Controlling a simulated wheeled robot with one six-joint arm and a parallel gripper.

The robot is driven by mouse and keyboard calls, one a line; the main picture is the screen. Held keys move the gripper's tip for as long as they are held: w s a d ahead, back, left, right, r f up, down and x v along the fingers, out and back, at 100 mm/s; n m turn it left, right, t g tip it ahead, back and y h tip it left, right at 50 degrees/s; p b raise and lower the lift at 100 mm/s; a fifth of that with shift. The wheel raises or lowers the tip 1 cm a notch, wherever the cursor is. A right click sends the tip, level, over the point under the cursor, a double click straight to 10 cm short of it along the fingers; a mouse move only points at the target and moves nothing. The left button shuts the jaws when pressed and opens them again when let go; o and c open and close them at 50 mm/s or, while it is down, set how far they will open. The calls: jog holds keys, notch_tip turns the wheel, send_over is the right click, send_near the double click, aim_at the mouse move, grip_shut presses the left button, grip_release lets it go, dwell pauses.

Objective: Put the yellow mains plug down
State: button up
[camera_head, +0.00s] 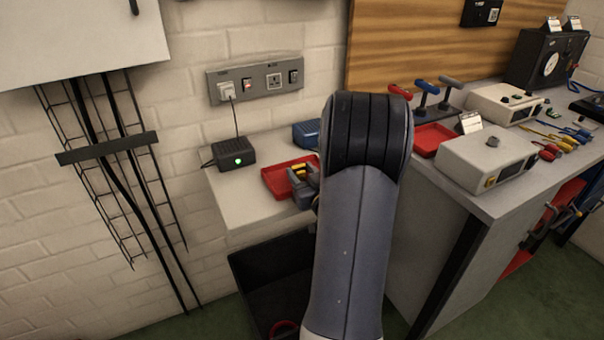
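The plug is partly covered by the dark fingers. I cannot tell whether they are closed on it, or whether the plug touches the tray floor. My own arm hides the area right of the gripper.
A black box with a green light (234,153) stands left of the tray, and a blue tray (306,134) lies behind. A wall socket panel (255,82) is above. A dark open bin (262,270) is below the shelf. The workbench (413,215) at right holds instruments.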

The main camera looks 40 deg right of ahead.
jog(key=shift+s+a+f, duration=0.1)
jog(key=shift+a+f, duration=0.15)
jog(key=shift+f, duration=0.55)
jog(key=shift+r+p, duration=0.8)
jog(key=shift+p, duration=0.3)
jog(key=b+v, duration=0.1)
jog(key=v, duration=1)
jog(key=shift+s, duration=0.35)
jog(key=shift+w+d+r, duration=0.1)
jog(key=shift+w+r, duration=0.05)
jog(key=x, duration=1.1)
jog(key=shift+w, duration=0.4)
jog(key=shift+p, duration=0.3)
